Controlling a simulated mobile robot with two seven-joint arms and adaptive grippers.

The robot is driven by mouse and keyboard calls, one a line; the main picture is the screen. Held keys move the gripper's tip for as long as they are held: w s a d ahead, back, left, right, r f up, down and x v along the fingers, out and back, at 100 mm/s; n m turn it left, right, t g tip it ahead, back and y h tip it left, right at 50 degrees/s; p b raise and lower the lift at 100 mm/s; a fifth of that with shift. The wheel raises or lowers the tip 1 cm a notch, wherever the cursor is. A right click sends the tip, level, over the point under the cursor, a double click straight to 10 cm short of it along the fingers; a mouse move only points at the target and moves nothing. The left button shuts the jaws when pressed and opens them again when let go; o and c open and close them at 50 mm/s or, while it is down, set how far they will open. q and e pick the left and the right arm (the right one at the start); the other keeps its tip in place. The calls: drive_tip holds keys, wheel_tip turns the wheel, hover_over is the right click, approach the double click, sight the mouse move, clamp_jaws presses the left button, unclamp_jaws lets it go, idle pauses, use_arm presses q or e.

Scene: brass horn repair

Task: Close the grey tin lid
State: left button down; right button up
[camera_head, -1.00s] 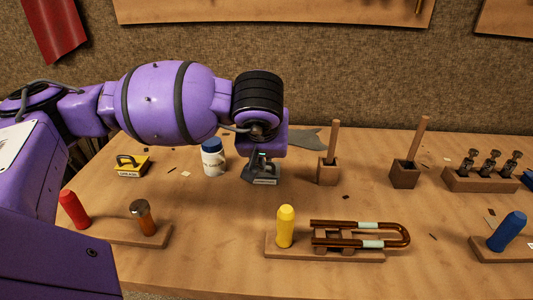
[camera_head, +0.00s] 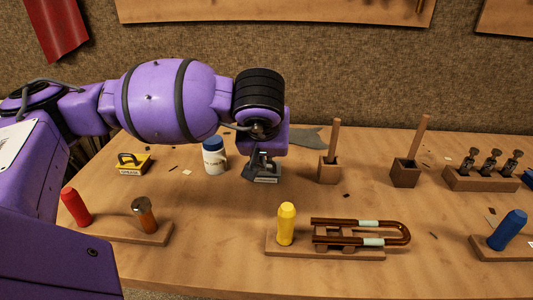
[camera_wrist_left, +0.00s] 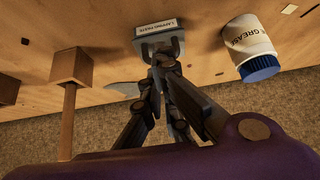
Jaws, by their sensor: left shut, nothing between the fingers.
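In the left wrist view the grey tin (camera_wrist_left: 148,43) shows a white label reading "lapping paste". My left gripper (camera_head: 262,158) points down at the tin from above and behind. Its fingers are together with nothing between them. In the left wrist view the fingertips (camera_wrist_left: 166,62) are at the tin's upper side, touching or very close. The fingers hide part of the tin's top, so I cannot tell how far its lid is open. My right gripper is not in view.
A white grease jar with blue cap (camera_head: 213,157) stands close left of the tin. A yellow tin (camera_head: 131,168) is farther left. A wooden block with a stick (camera_head: 328,172) stands to the right. A rack with a copper tube (camera_head: 350,255) lies in front. Bench between is mostly clear.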

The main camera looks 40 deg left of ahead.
use_arm(q)
wheel_tip(320, 180, up, 6)
drive_tip(key=p, duration=0.3)
drive_tip(key=s+d+f+p, duration=0.2)
drive_tip(key=s+d+p, duration=0.1)
drive_tip(key=s, duration=0.4)
drive_tip(key=shift+s+d+f+p, duration=0.3)
drive_tip(key=shift+s+d, duration=0.1)
drive_tip(key=shift+d, duration=0.5)
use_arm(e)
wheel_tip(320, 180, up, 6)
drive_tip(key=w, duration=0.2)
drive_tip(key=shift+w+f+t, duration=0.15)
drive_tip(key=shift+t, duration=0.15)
